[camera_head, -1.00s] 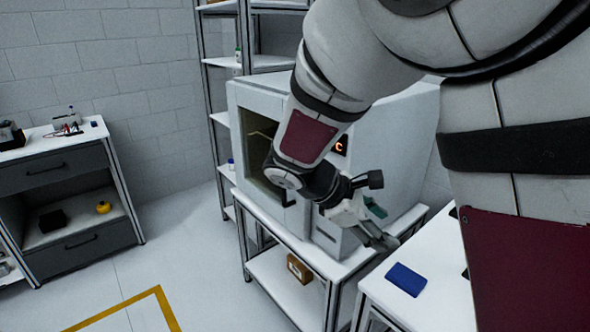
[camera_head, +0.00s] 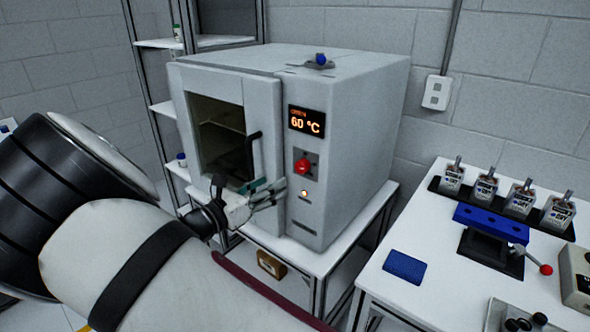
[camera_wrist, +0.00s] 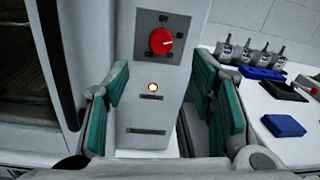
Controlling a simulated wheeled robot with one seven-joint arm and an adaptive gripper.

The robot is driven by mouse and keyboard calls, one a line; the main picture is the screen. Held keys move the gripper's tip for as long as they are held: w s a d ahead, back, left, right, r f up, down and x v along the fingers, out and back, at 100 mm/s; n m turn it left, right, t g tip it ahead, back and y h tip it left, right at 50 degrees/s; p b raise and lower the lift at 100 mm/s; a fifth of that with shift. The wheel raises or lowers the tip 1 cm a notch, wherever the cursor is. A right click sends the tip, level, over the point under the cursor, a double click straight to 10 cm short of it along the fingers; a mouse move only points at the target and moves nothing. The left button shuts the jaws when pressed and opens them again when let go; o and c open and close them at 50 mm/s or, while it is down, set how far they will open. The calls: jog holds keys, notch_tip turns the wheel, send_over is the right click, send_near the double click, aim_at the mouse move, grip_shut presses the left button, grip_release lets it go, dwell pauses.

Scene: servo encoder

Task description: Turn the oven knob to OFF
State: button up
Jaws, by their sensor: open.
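The oven (camera_head: 350,110) is a grey box on a white stand, with its windowed door at the left and a display (camera_head: 306,121) reading 60 °C. The red oven knob (camera_head: 303,166) is on a dark plate below the display, above a lit orange lamp (camera_head: 304,194). In the wrist view the knob (camera_wrist: 160,41) is above and between the fingers, its pointer toward the upper right. My gripper (camera_head: 276,190) is in front of the oven, left of and below the knob, apart from it. In the wrist view its teal-padded fingers (camera_wrist: 163,103) are open and empty.
A black door handle (camera_head: 252,153) sticks out left of the knob. At the right, a white table (camera_head: 365,292) carries a blue pad (camera_head: 404,266), a blue block (camera_head: 490,222), several small labelled units and a red-tipped lever (camera_head: 546,269).

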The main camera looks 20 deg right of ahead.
aim_at(299, 168)
jog(key=x, duration=1)
jog(key=shift+w+d, duration=0.1)
jog(key=shift+d, duration=0.2)
jog(key=shift+c, duration=0.3)
jog(key=c, duration=1.1)
